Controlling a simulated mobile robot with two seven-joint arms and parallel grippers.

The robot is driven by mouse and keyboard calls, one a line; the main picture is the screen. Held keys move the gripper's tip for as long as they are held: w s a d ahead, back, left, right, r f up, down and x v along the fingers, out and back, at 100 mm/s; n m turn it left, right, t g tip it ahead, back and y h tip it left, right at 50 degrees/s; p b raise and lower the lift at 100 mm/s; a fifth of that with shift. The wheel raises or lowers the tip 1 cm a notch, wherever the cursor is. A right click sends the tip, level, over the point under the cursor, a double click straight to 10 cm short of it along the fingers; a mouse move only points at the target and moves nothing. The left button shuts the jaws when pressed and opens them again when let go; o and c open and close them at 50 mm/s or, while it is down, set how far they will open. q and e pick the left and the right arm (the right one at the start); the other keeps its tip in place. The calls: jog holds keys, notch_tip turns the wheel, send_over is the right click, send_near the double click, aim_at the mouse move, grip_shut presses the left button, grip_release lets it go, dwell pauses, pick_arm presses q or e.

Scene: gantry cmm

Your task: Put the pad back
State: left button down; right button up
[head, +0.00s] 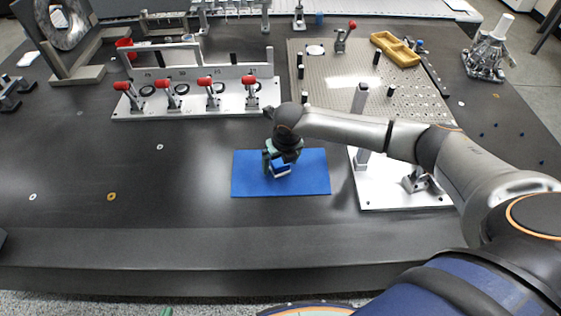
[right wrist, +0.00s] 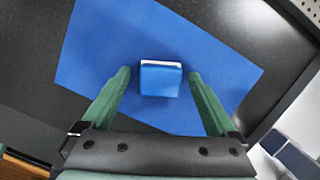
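A small block-shaped pad (head: 281,168), blue with a white layer, rests on a flat blue mat (head: 312,180) on the dark table. In the right wrist view the pad (right wrist: 161,80) is between the fingers of my right gripper (right wrist: 159,75), with a gap on each side. My right gripper (head: 280,164) is open over the mat in the head view and partly hides the pad. A small green tip (head: 167,312) at the bottom edge of the head view looks like part of my left gripper; the rest is out of frame.
A clamp fixture (head: 200,105) with red-tipped levers stands behind the mat to the left. A perforated plate (head: 345,80) with posts and a yellow tray (head: 395,48) lies behind right. A white base plate (head: 400,195) is right of the mat. The table's left front is mostly clear.

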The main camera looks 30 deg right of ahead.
jog(key=shift+r, duration=0.1)
jog(key=p+v, duration=0.2)
jog(key=v, duration=0.9)
jog(key=shift+r, duration=0.4)
